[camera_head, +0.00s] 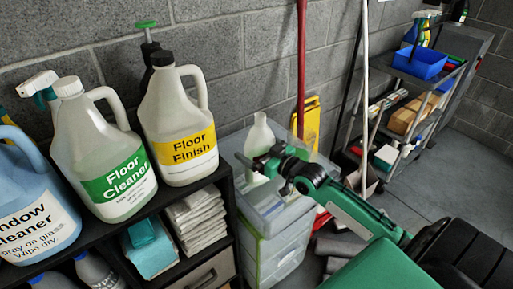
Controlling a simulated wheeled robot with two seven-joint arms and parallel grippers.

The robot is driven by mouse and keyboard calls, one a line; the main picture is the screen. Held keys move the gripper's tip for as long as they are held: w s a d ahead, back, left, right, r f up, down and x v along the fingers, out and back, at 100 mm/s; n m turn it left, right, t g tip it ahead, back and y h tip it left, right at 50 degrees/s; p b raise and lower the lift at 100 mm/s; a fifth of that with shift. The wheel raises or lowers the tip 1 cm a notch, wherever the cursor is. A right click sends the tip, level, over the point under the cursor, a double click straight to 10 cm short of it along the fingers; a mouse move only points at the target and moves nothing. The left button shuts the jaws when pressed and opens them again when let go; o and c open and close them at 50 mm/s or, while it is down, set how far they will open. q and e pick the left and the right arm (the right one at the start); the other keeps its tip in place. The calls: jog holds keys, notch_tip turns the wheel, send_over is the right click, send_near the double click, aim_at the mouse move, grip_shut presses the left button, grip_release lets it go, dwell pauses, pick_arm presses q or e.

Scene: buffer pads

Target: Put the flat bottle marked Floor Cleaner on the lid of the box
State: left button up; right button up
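A translucent white jug with a green label reading Floor Cleaner (107,160) stands upright on the dark shelf at the left, with its handle on the right side. A grey lidded plastic box (274,246) stands on the floor right of the shelf. A plain white bottle (261,135) appears to stand on its lid; its lower part is partly hidden by my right gripper, and no label shows. My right gripper (249,163) is over the lid, close to this bottle and well right of the Floor Cleaner jug. I cannot tell whether it touches the bottle. My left gripper is out of view.
A Floor Finish jug (178,121) stands right of the Floor Cleaner jug, and a blue Window Cleaner jug (35,208) stands left of it. A dark pump bottle and a spray bottle are behind. A red pole (301,65), a yellow sign (312,118) and a cart (425,105) are further back.

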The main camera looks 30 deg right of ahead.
jog(key=shift+r, duration=0.15)
jog(key=shift+s+d, duration=0.15)
jog(key=shift+s, duration=0.25)
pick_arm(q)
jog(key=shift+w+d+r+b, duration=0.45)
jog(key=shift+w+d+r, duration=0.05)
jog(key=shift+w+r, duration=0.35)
pick_arm(e)
jog(key=v, duration=1.1)
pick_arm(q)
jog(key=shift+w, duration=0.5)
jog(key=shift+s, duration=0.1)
